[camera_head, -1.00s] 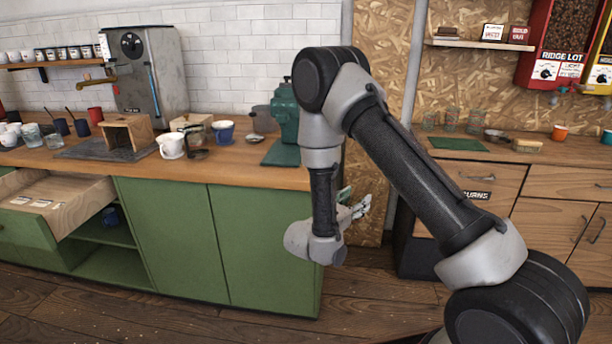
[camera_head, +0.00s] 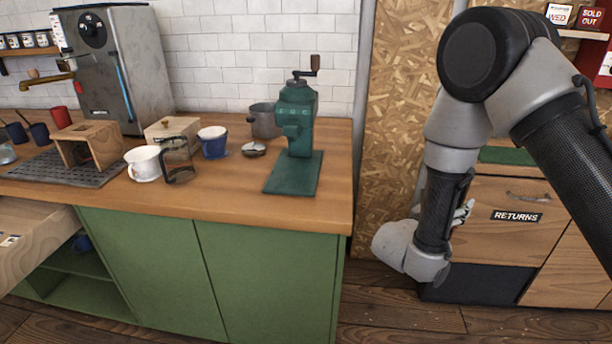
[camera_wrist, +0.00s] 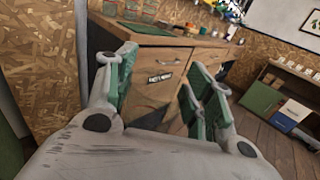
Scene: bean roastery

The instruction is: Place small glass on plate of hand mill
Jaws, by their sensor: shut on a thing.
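The green hand mill (camera_head: 296,115) stands upright at the right end of the wooden counter in the head view. Its flat green plate (camera_head: 290,180) lies in front of it, with nothing on it. My gripper (camera_head: 464,213) is to the right of the counter and below its top, partly hidden behind my arm. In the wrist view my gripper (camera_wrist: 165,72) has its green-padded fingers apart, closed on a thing. That fits the small glass, but its clear outline is hard to make out there.
A white cup (camera_head: 144,164), a glass carafe (camera_head: 178,160), a blue cup (camera_head: 213,143), a small metal dish (camera_head: 254,149) and a grey pot (camera_head: 264,122) stand left of the mill. A drawer (camera_head: 35,240) is open at left. A gap separates the counter from the returns cabinet (camera_head: 490,225).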

